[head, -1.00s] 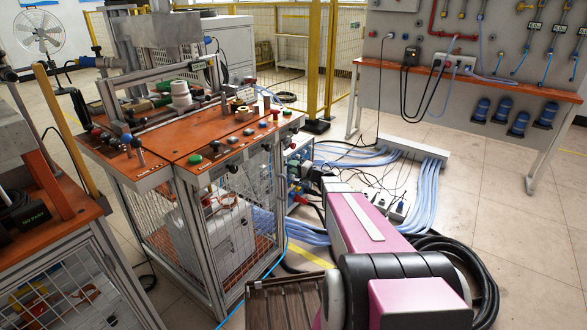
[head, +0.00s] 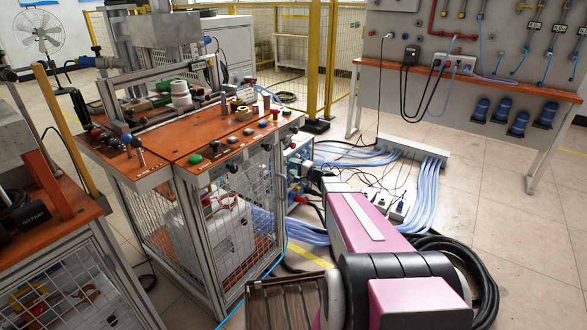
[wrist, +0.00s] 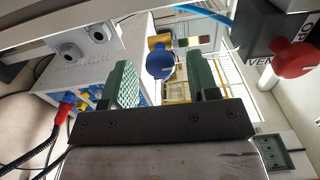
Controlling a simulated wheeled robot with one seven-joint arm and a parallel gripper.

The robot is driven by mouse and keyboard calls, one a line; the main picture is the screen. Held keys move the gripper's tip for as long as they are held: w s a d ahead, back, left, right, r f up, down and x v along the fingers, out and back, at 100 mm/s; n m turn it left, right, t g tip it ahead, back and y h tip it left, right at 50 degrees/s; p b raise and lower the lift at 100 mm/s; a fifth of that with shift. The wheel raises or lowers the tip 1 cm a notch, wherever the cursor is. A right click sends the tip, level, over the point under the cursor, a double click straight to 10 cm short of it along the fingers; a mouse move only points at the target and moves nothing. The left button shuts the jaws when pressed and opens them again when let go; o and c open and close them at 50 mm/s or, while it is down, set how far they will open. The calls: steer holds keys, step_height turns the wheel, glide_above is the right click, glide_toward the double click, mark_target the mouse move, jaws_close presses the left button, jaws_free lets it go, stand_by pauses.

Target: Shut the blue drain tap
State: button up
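The blue drain tap (wrist: 160,63) shows in the wrist view as a round blue knob near the picture's middle, with a brass-coloured fitting (wrist: 160,41) behind it. My gripper (wrist: 160,82) has two green ridged fingers, held wide apart. The blue knob appears in the gap between them, with clear space on both sides. How far beyond the fingertips it lies, I cannot tell. In the head view my pink arm reaches towards the machine's right side, and I cannot make out the fingers or tap there.
A red knob (wrist: 296,60) on a dark labelled box is close on the right in the wrist view. A pale panel (wrist: 92,76) with red and blue plugs is on the left. The orange-topped machine (head: 170,165) and blue hoses (head: 428,190) surround my arm.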

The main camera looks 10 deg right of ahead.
steer(key=v, duration=1)
steer(key=shift+s+d, duration=0.25)
steer(key=shift+s, duration=0.05)
